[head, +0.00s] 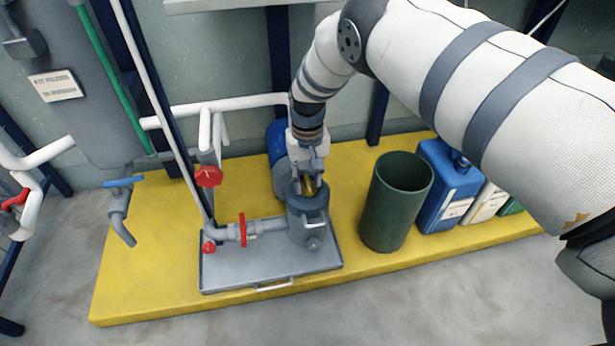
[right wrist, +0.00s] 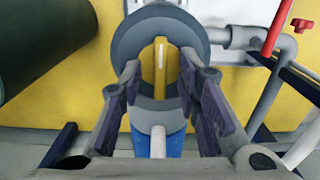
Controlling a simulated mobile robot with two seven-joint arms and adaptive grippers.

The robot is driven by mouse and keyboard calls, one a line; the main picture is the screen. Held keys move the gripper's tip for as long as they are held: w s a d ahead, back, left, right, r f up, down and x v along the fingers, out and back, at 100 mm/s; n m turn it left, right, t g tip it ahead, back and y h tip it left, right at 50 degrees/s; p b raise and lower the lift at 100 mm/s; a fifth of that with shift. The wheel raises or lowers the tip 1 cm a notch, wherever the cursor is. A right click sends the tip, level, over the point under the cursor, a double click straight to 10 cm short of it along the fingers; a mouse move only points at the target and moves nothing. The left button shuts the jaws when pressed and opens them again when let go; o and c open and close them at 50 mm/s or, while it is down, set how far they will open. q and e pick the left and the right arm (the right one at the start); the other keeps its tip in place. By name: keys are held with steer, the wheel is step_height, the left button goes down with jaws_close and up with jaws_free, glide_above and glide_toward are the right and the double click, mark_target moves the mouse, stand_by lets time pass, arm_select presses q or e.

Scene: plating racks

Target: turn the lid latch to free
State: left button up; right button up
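The lid latch (right wrist: 160,72) is a yellow bar with a white line, standing on the round grey lid (right wrist: 122,45) of the pump housing. In the right wrist view its long side runs up and down the picture. In the head view a bit of the yellow latch (head: 310,187) shows below my right gripper (head: 309,170). My right gripper (right wrist: 160,82) is open, one dark finger on each side of the latch, with gaps between latch and fingers. It holds nothing. My left gripper is not in view.
The pump sits on a grey tray (head: 240,278) on a yellow platform (head: 140,270). Red-handled valves (head: 208,176) and pipes stand left of it. A green bin (head: 385,225) and a blue canister (head: 440,195) stand to the right. A blue motor (head: 277,150) is behind.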

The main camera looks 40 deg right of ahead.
mark_target(308, 182)
step_height(308, 182, up, 8)
steer(key=shift+f, duration=0.2)
stand_by(0.5)
